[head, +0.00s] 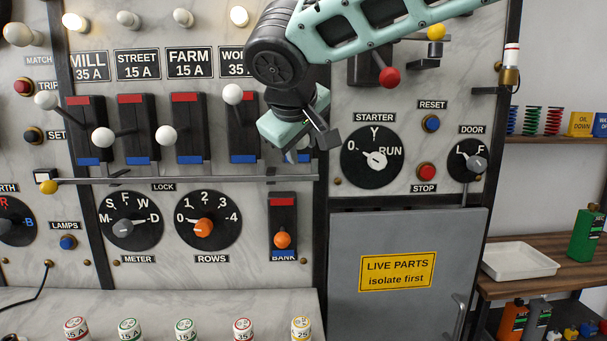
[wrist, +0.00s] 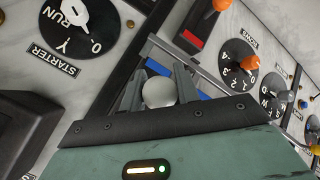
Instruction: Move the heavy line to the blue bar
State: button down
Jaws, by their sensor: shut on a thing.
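My gripper (head: 305,150) is at the rightmost switch of the row. In the wrist view it is shut on a white ball knob (wrist: 158,92). A blue bar (wrist: 160,67) shows just beyond the knob. The gripper and arm hide most of that switch and its label in the head view. The MILL 35 A switch (head: 88,140) and the partly covered 35 A switch (head: 245,127) beside my gripper have white knobs raised toward their red bars. The STREET 15 A (head: 135,120) and FARM 15 A (head: 190,115) knobs sit lower.
A metal rail (head: 200,180) runs below the switches. The METER (head: 124,228) and ROWS (head: 203,227) dials and the BANK switch (head: 283,215) are beneath it. The STARTER dial (head: 375,158) is right of my gripper, above a grey door (head: 400,310).

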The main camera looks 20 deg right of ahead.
jog(key=shift+w+d+f+t+h+b, duration=0.15)
jog(key=shift+w+f+t+b, duration=0.5)
jog(key=shift+b, duration=1.65)
jog(key=shift+w+d+f+t+h+b, duration=0.1)
jog(key=shift+f+t+h+b, duration=0.2)
jog(key=shift+f+b, duration=1.4)
jog(key=shift+w+d+f+t+h+b, duration=0.15)
jog(key=shift+w+t+b, duration=0.3)
jog(key=shift+b, duration=2.45)
jog(key=c, duration=1)
grip_release()
jog(key=shift+c, duration=0.2)
jog(key=v, duration=1.7)
jog(key=shift+s, duration=0.15)
